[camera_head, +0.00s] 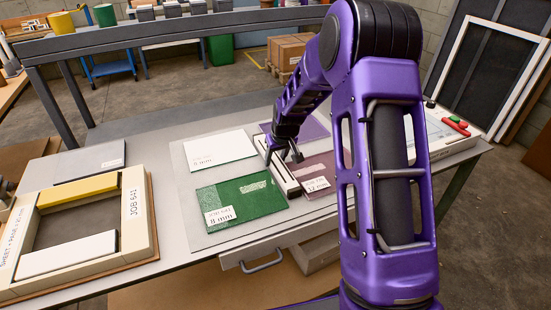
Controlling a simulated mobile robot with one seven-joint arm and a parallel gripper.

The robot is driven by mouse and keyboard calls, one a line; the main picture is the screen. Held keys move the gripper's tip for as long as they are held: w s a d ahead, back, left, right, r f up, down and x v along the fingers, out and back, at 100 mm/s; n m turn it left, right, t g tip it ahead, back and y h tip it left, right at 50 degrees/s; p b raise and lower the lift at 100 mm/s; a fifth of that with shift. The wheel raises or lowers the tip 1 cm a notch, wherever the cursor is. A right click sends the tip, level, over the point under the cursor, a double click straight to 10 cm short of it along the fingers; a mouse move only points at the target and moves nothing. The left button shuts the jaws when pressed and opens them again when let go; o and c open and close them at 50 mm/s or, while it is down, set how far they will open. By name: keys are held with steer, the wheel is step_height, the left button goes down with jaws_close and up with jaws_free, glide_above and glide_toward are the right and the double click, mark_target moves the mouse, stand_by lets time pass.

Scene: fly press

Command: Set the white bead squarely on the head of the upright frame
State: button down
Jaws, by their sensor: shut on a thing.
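My gripper (284,155) is at the end of my purple arm, low over the middle of the bench. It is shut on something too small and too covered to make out. A pale slotted bar (285,177) lies just below the fingers, between the green and mauve sheets; I cannot tell if it is in the grip. A white bar (68,253) lies along the near side of the cream frame (138,213) at left, opposite a yellow bar (78,190). That frame lies flat. A white-edged frame (492,62) stands leaning at the back right. I cannot tell which piece is the bead.
White (218,147), green (240,200) and mauve (318,175) sheets lie around the gripper. A grey slab (84,162) is at left. My arm hides much of the bench's right side.

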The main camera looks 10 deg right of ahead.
steer(key=shift+c, duration=1.7)
jaws_free()
